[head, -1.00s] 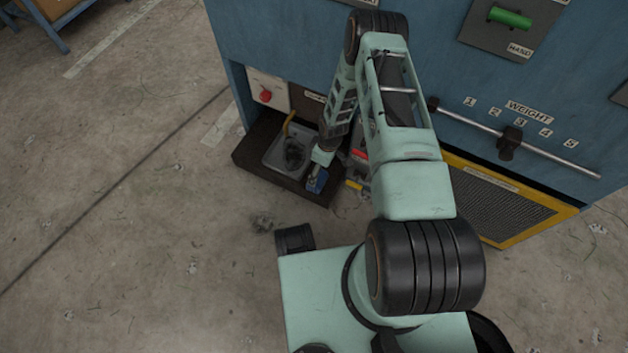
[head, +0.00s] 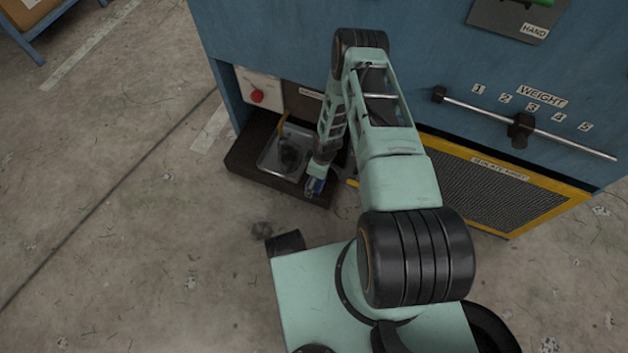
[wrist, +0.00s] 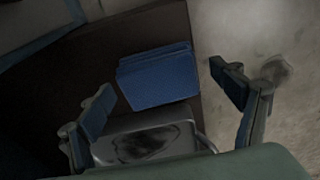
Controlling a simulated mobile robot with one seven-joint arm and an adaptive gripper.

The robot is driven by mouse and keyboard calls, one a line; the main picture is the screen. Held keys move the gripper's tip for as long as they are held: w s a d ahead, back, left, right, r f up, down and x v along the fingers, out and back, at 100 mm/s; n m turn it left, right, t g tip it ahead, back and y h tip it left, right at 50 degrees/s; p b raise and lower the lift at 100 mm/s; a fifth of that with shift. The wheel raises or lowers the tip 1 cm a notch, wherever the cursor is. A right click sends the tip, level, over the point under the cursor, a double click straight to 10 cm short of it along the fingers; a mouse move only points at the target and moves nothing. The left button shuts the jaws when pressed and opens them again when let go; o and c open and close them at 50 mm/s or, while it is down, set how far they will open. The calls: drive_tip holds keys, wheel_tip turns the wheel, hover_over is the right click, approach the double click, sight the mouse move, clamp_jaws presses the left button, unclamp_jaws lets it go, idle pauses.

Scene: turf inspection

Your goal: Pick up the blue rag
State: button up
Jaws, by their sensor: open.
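The blue rag (wrist: 158,78) lies folded on the dark shelf in the wrist view, with its near edge close to a grey tray. In the head view the rag (head: 313,187) shows as a small blue patch at the shelf's front edge, partly covered by my arm's end. My gripper (wrist: 165,92) is open and empty in the wrist view, with one finger on each side of the rag's near part. The fingers look apart from the rag. In the head view my gripper (head: 318,177) is over the rag, and its fingers are hard to make out.
The grey tray (wrist: 140,142) holds a dark smudge or material. In the head view it (head: 268,160) sits left of my gripper on the dark shelf (head: 245,163). The blue machine (head: 420,50) stands behind, with a lever bar and a yellow-framed grille (head: 490,190). The floor at left is clear.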

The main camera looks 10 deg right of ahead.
drive_tip(key=c, duration=1.4)
